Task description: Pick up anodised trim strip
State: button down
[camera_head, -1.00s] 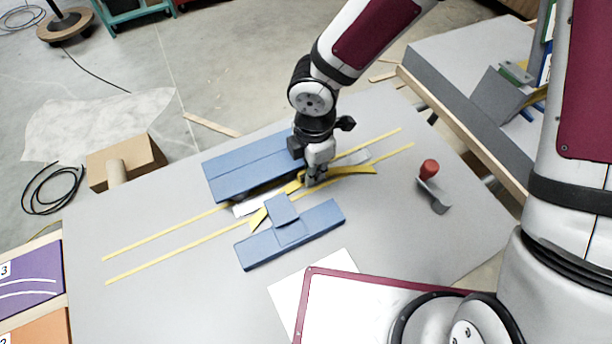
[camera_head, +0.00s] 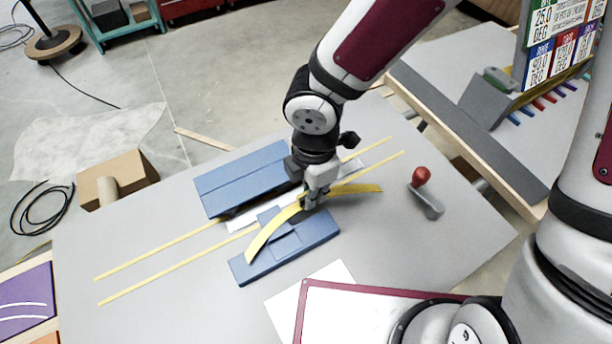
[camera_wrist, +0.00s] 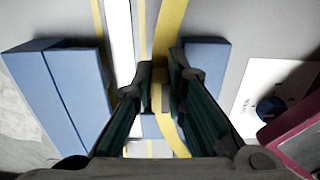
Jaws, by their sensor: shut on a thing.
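The anodised trim strip (camera_head: 268,238) is a yellow, curved band. In the head view it arches over the lower blue block, with its right end (camera_head: 365,188) out past my gripper. My gripper (camera_head: 308,204) is shut on its middle and appears to hold it a little above the table. In the wrist view the strip (camera_wrist: 171,32) runs away from between my fingertips (camera_wrist: 161,74). My fingers hide the gripped part in the head view.
A large blue block (camera_head: 240,178) and a lower blue block (camera_head: 300,243) flank two yellow lines (camera_head: 160,248) on the grey table (camera_head: 180,300). A pale strip (camera_head: 240,222) lies between them. A red-handled tool (camera_head: 421,176) is at right.

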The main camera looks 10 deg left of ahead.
jog(key=s+d, duration=0.1)
jog(key=s, duration=0.2)
jog(key=s+d, duration=0.1)
jog(key=s, duration=0.1)
jog(key=shift+s+d+r, duration=0.2)
jog(key=shift+d+r, duration=0.1)
jog(key=shift+s+r+p, duration=0.2)
jog(key=shift+s+p, duration=0.2)
jog(key=shift+p, duration=0.7)
jog(key=shift+s+d+r+p, duration=0.1)
jog(key=shift+s+d+p, duration=0.3)
jog(key=shift+p, duration=0.65)
jog(key=s+p, duration=0.1)
jog(key=s+d+p, duration=0.1)
jog(key=p, duration=0.1)
jog(key=shift+s+d, duration=0.1)
jog(key=shift+s, duration=0.3)
jog(key=shift+d, duration=0.15)
